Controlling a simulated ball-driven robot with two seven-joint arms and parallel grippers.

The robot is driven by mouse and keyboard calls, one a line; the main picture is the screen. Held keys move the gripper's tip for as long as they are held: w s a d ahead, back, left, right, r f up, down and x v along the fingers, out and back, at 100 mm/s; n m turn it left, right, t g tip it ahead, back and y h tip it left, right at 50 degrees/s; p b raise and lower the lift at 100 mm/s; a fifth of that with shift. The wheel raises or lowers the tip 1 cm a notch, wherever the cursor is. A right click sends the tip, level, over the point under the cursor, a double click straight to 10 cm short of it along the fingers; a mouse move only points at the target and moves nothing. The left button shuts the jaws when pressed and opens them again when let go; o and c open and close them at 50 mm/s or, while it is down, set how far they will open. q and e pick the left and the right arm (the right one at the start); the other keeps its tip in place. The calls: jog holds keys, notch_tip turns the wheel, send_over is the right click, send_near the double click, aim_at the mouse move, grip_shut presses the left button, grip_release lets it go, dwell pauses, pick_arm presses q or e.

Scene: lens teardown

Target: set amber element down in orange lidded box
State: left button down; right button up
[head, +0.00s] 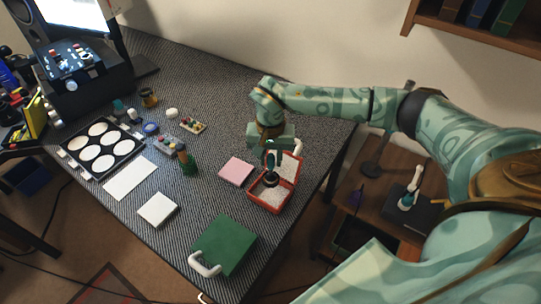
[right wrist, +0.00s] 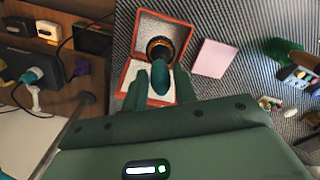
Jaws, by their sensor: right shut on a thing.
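The orange lidded box (head: 252,198) stands open near the table's right edge, its lid (head: 289,166) raised at the back. It also shows in the right wrist view (right wrist: 126,75), with a pale lining. My right gripper (head: 271,155) is above the box, pointing down. In the right wrist view its fingers (right wrist: 160,88) are shut on a teal-handled tool (right wrist: 158,78). At the tool's far end is a dark round piece with an amber-brown ring (right wrist: 160,46), seemingly the amber element, inside the box outline. I cannot tell whether it touches the lining. My left gripper is not in view.
A pink pad (head: 236,171) lies just left of the box. A tray with white discs (head: 102,128) and small parts lie farther left. The table edge is close on the right.

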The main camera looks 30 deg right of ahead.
aim_at(270, 178)
jog(key=shift+a+f+b, duration=0.1)
jog(key=shift+f+b, duration=0.4)
jog(key=shift+f, duration=1)
jog(key=shift+f, duration=0.1)
jog(key=shift+f+b, duration=0.7)
jog(key=shift+f, duration=0.6)
jog(key=shift+f, duration=0.6)
jog(key=shift+s+f, duration=0.2)
jog(key=shift+s, duration=0.05)
dwell(1.8)
